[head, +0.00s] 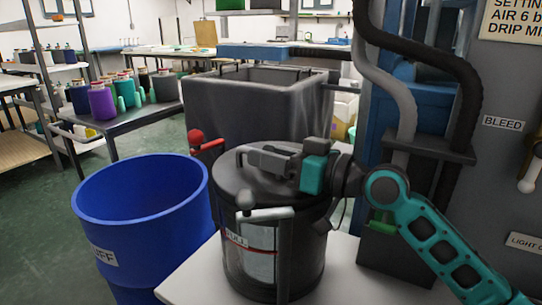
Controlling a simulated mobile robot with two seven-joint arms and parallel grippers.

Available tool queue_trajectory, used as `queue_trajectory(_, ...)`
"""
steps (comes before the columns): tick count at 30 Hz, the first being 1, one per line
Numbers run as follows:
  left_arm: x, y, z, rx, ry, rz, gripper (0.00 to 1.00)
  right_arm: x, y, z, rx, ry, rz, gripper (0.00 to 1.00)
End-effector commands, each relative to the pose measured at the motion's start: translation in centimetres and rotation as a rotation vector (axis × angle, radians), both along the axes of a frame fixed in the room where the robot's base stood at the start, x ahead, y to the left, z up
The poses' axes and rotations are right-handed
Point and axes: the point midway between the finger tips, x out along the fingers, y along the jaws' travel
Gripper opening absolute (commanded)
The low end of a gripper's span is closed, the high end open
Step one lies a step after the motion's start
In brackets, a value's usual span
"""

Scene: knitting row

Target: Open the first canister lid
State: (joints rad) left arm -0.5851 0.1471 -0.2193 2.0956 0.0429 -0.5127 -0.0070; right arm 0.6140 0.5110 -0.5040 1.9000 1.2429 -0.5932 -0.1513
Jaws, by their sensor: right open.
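A dark canister (235,268) with a pale label stands on a white surface. Its dark round lid (232,185) sits flat on top and looks closed. A grey lever (265,214) with a rounded end shows at the canister's front. My right gripper (262,158) comes in from the right, over the lid, with its fingers pointing left. It is open, and I cannot tell whether its fingers touch the lid. The gripper and wrist hide part of the lid's far side. My left gripper is not in view.
A blue bin (140,215) stands left of the canister. A large grey bin (250,100) is behind it, with a red knob (196,137) in front. Thick hoses (385,75) and a panel crowd the right. Little of the white tabletop (205,275) shows bare.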

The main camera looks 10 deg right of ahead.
Motion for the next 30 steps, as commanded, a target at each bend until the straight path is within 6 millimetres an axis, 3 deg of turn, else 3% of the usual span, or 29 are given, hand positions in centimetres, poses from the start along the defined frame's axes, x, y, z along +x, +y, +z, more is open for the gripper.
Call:
queue_trajectory(4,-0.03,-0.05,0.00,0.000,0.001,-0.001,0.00,-0.01,-0.02,0.00,0.000,0.000,0.000,0.38)
queue_trajectory(16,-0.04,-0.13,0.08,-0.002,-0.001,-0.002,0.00,-0.08,0.02,-0.01,0.000,0.000,0.002,0.00)
queue_trajectory(30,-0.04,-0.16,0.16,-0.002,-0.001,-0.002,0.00,-0.18,0.13,0.04,0.000,0.001,0.005,0.00)
